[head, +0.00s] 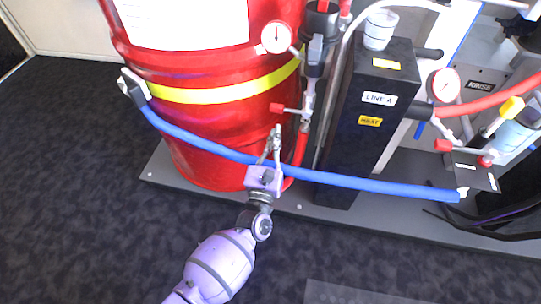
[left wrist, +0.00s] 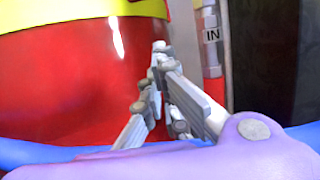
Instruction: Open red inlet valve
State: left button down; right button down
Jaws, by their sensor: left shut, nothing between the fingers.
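The red inlet valve handle (head: 278,108) sticks out to the left of a vertical pipe (head: 306,105) in front of the red drum (head: 212,110). My left gripper (head: 276,130) is shut and empty, its fingertips just below the red handle in the picture. I cannot tell whether they touch it. In the left wrist view the closed fingertips (left wrist: 159,48) point toward the drum, left of the pipe with an "IN" label (left wrist: 212,35). The handle is not clear in that view. My right gripper is out of view.
A blue hose (head: 365,184) runs across the front, passing near my left gripper. A black "LINE A" column (head: 370,115) stands right of the pipe. A pressure gauge (head: 276,37) sits above the valve. Another red handle (head: 444,146) is at the right. Dark floor is open in front.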

aim_at(291, 111)
pick_arm(q)
notch_tip(291, 111, up, 4)
jog(key=shift+p, duration=0.65)
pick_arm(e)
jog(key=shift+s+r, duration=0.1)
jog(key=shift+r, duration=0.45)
pick_arm(q)
jog(key=shift+a+r+m+h, duration=0.25)
jog(key=shift+r+m+h, duration=0.15)
jog(key=shift+m, duration=0.4)
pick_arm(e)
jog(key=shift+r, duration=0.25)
